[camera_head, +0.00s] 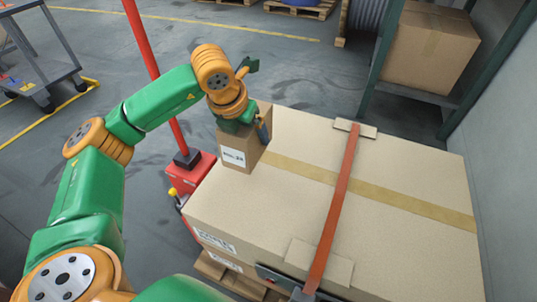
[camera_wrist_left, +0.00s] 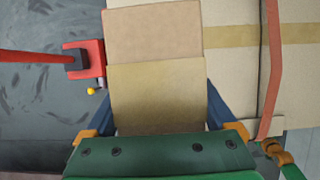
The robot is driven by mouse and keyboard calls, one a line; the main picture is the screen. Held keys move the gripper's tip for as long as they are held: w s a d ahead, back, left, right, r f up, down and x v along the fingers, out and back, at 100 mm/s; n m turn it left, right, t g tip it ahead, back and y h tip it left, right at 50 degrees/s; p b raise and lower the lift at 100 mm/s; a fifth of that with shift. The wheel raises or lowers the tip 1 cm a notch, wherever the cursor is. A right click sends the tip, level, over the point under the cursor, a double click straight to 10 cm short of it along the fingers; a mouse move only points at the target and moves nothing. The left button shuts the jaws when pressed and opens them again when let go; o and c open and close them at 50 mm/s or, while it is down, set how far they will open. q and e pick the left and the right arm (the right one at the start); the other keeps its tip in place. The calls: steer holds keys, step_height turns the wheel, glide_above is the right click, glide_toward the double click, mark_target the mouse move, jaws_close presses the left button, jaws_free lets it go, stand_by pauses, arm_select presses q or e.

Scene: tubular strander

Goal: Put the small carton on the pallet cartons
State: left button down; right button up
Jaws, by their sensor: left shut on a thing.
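The small carton (camera_head: 241,150) is brown with a white printed label on its front side. It is upright at the left edge of the big pallet carton (camera_head: 285,205). My left gripper (camera_head: 246,128) is shut on it from above, one dark finger on each side. In the left wrist view the small carton (camera_wrist_left: 153,35) fills the space between the fingers of the left gripper (camera_wrist_left: 160,100). Whether its base touches the big carton's top or hangs just above it, I cannot tell.
An orange strap (camera_head: 335,205) with cardboard edge guards crosses the big carton. Beside its left edge stands a red post (camera_head: 150,60) on a red base (camera_head: 187,172). A rack with another carton (camera_head: 425,45) is at the back right. The big carton's top is otherwise free.

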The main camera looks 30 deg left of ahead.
arm_select(q)
steer(key=w+d+f, duration=0.1)
steer(key=f, duration=0.1)
steer(key=w+d+f, duration=0.1)
steer(key=w+f, duration=0.1)
steer(key=w+d+f+b, duration=0.1)
steer(key=f, duration=0.1)
steer(key=shift+w, duration=0.3)
step_height(320, 180, down, 4)
steer(key=shift+w+r+b, duration=0.15)
steer(key=shift+r+b, duration=0.1)
steer(key=shift+b, duration=0.2)
steer(key=shift+r, duration=0.1)
jaws_free()
arm_select(e)
steer(key=shift+w+a+f, duration=0.3)
steer(key=shift+w+a, duration=0.4)
steer(key=shift+w, duration=0.1)
arm_select(q)
steer(key=p+v, duration=0.2)
steer(key=v, duration=1)
arm_select(e)
steer(key=shift+s+d+r, duration=0.2)
steer(key=shift+s+d, duration=0.3)
steer(key=shift+s, duration=0.05)
steer(key=shift+s+d+r, duration=0.2)
steer(key=shift+s+d, duration=0.25)
steer(key=shift+s, duration=0.05)
steer(key=shift+s, duration=0.1)
